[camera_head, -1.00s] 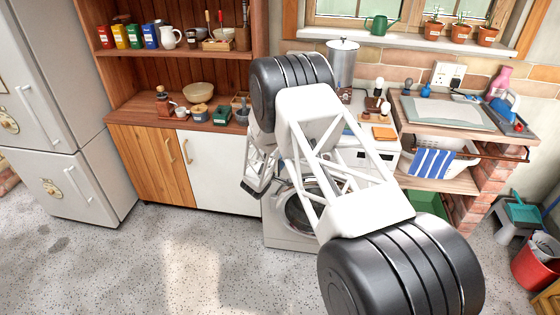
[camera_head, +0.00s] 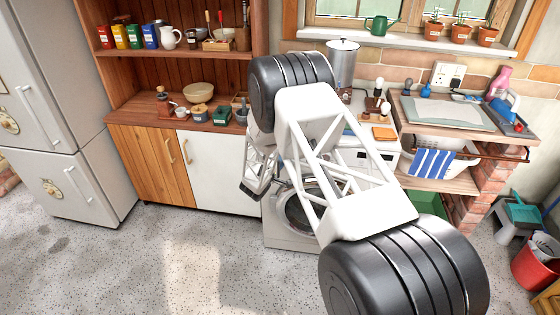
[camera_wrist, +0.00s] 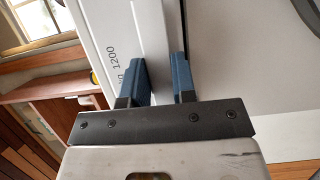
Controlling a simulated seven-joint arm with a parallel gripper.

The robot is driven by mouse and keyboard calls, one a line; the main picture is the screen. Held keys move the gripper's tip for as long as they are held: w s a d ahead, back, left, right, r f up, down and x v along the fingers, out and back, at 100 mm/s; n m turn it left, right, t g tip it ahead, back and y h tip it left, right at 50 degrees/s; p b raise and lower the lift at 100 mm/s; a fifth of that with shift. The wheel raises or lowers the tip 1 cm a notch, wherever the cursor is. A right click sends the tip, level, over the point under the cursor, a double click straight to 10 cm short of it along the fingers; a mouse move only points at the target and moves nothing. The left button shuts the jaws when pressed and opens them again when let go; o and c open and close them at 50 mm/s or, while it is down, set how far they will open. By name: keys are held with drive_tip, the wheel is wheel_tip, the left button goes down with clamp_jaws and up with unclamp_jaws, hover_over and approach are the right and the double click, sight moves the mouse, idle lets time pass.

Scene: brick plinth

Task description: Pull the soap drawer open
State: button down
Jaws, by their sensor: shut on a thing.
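In the wrist view, a white panel (camera_wrist: 112,28) printed with "1200" fills the upper middle. My gripper (camera_wrist: 157,66) has its two blue fingers on either side of a narrow white strip (camera_wrist: 155,35) beside that print, and is shut on it. The strip appears to be the soap drawer's front or grip. I cannot tell how far the drawer stands out.
A wooden and white cupboard (camera_head: 222,172) stands left of the machine. Jars and small items stand on the worktop above. The speckled floor (camera_head: 130,265) in front is clear.

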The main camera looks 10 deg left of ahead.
drive_tip(key=s, duration=1.5)
drive_tip(key=shift+s+f, duration=0.15)
drive_tip(key=shift+f, duration=0.25)
drive_tip(key=shift+d, duration=0.1)
drive_tip(key=c, duration=1.1)
unclamp_jaws()
drive_tip(key=shift+o, duration=0.5)
drive_tip(key=shift+r, duration=0.15)
drive_tip(key=v, duration=0.7)
drive_tip(key=shift+s, duration=0.3)
drive_tip(key=shift+r, duration=0.1)
